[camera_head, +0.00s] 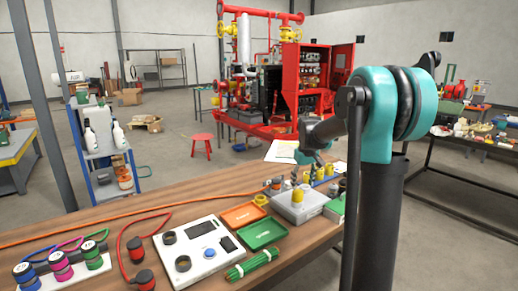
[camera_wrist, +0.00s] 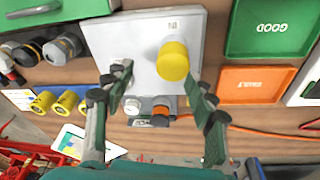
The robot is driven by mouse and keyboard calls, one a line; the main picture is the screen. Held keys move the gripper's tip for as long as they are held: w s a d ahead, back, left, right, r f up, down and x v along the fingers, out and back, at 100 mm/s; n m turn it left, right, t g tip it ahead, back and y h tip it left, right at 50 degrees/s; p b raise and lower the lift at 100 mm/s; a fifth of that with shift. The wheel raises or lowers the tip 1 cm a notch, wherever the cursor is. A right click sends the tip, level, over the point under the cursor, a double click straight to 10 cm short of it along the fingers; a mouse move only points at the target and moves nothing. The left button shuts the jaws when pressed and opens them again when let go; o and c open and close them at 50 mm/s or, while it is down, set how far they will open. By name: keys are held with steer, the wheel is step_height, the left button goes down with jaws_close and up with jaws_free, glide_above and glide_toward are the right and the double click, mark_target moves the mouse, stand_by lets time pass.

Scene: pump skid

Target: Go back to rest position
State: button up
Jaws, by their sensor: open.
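My gripper (camera_wrist: 158,98) is open in the wrist view, its two fingers apart with nothing between them that I can see held. Beyond the fingers is a grey box (camera_wrist: 118,40) with a yellow knob (camera_wrist: 173,60) on its face. In the head view my arm reaches over the wooden workbench (camera_head: 160,205), and the gripper end is small and partly hidden above the same grey box (camera_head: 300,210). The yellow knob (camera_head: 298,196) stands upright on it. I cannot tell the exact gap between fingers and box.
A green tray (camera_head: 262,233) and an orange tray (camera_head: 243,214) lie left of the box. A white device (camera_head: 196,250), coloured cable plugs (camera_head: 62,265) and green rods (camera_head: 250,264) are on the bench. An orange cable (camera_head: 130,215) runs along it. A red pump skid (camera_head: 285,80) stands behind.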

steer(key=s+f+m, duration=0.1)
steer(key=s+f, duration=0.3)
steer(key=s, duration=0.7)
steer(key=s+d+f+m+t, duration=0.1)
steer(key=s+f, duration=0.4)
steer(key=s, duration=0.6)
steer(key=s+f+m+t, duration=0.1)
steer(key=s+f, duration=0.4)
steer(key=s, duration=0.6)
steer(key=shift+d+m, duration=0.15)
steer(key=shift+m, duration=0.15)
